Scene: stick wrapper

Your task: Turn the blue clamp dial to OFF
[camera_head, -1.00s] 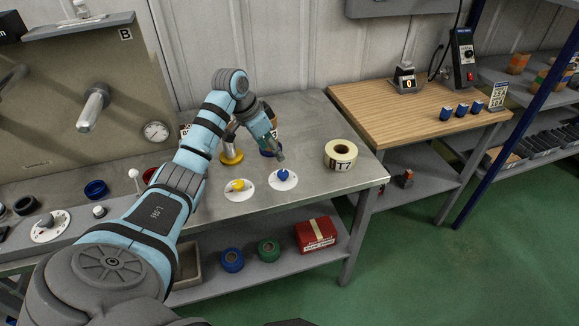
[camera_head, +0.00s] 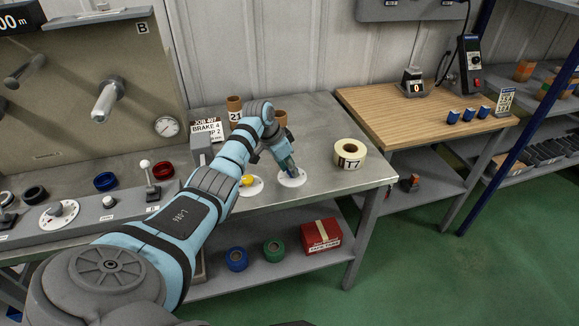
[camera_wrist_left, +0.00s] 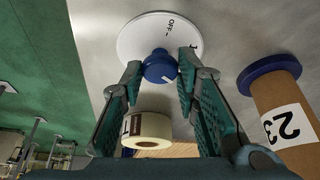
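The blue clamp dial is a blue knob (camera_wrist_left: 160,67) on a round white plate (camera_wrist_left: 140,36) marked OFF, seen in the left wrist view. Its plate also shows in the head view (camera_head: 293,179), where my gripper mostly hides the knob. My left gripper (camera_wrist_left: 160,68) is open, with one fingertip on each side of the knob. Narrow gaps seem to remain between fingers and knob; I cannot tell whether either touches. In the head view the left gripper (camera_head: 290,170) points down at the plate. My right gripper is not in view.
A yellow dial (camera_head: 247,181) is just left of the blue one, partly behind my arm. A cream tape roll (camera_head: 350,154) stands to the right. Cardboard tubes (camera_head: 234,108) stand behind. The bench is clear near its front right corner.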

